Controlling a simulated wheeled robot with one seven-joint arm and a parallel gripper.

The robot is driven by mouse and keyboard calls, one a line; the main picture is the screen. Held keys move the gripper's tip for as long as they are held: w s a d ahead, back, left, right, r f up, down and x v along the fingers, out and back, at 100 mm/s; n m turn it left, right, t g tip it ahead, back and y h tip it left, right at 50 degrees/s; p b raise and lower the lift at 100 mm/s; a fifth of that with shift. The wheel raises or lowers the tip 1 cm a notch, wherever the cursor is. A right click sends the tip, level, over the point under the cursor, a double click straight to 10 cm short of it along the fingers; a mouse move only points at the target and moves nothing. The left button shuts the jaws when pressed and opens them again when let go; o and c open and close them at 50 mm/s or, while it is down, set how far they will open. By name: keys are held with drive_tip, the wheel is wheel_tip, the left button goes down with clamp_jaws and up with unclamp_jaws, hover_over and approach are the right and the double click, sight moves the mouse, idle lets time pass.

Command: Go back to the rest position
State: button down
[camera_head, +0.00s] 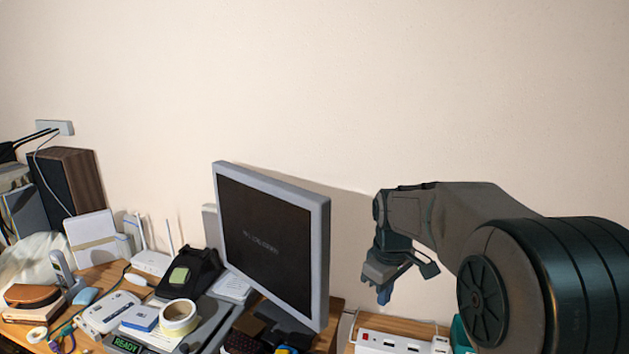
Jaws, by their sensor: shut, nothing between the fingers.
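My gripper (383,292) is at the end of my arm, right of the monitor (268,240), and points down. It hangs in the air above a white power strip (388,344) at the bottom edge of the view. Its fingers are together and I see nothing between them. My arm reaches in from the right and bends down at the wrist. A cordless phone handset (61,266) stands upright at the left of the desk. A dark desk phone (187,274) sits left of the monitor.
The wooden desk (105,274) is crowded. A tape roll (179,317), a white router (151,262) and a dark speaker (72,182) stand on its left side. The monitor rises close to my gripper's left. Above is bare wall (400,90) with free room in front.

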drive_tip(key=s+f+m+t, duration=0.2)
drive_tip(key=s+m, duration=0.6)
drive_tip(key=s, duration=1.5)
drive_tip(key=m+g+b, duration=0.1)
drive_tip(key=m+b, duration=0.3)
drive_tip(key=b, duration=0.1)
hover_over(367, 338)
drive_tip(key=s, duration=0.2)
drive_tip(key=s+x, duration=0.2)
drive_tip(key=x, duration=0.7)
drive_tip(key=shift+h, duration=0.3)
drive_tip(key=x, duration=0.8)
drive_tip(key=s+a+x, duration=0.1)
drive_tip(key=x, duration=0.3)
drive_tip(key=shift+a+f+p, duration=0.1)
drive_tip(key=shift+f+p, duration=0.1)
drive_tip(key=shift+p, duration=0.2)
drive_tip(key=shift+f, duration=0.55)
